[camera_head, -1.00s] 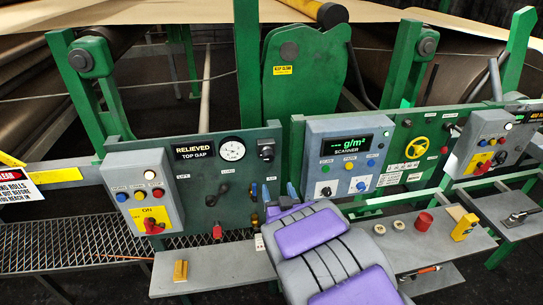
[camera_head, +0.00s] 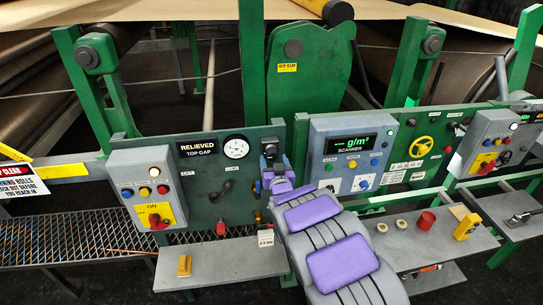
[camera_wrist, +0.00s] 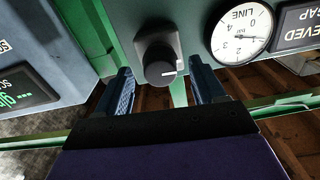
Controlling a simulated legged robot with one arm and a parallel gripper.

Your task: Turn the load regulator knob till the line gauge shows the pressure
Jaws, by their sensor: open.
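The load regulator knob (camera_wrist: 160,58) is dark and round with a pale pointer mark, on a grey mount on the green panel. In the wrist view it sits between and just beyond the fingertips of my gripper (camera_wrist: 164,84). My gripper is open, one finger on each side of the knob, with no clear contact visible. In the head view my gripper (camera_head: 271,168) is at the panel's right edge and hides part of the knob area. The white round line gauge (camera_head: 236,147) is left of it there; the wrist view shows its dial (camera_wrist: 241,32) rotated, with its exact reading unclear.
A "RELIEVED TOP GAP" display (camera_head: 198,147) is left of the gauge. A grey switch box (camera_head: 149,191) is farther left. The scanner box (camera_head: 352,153) stands close on the right. A shelf (camera_head: 225,262) below carries a yellow block (camera_head: 184,265).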

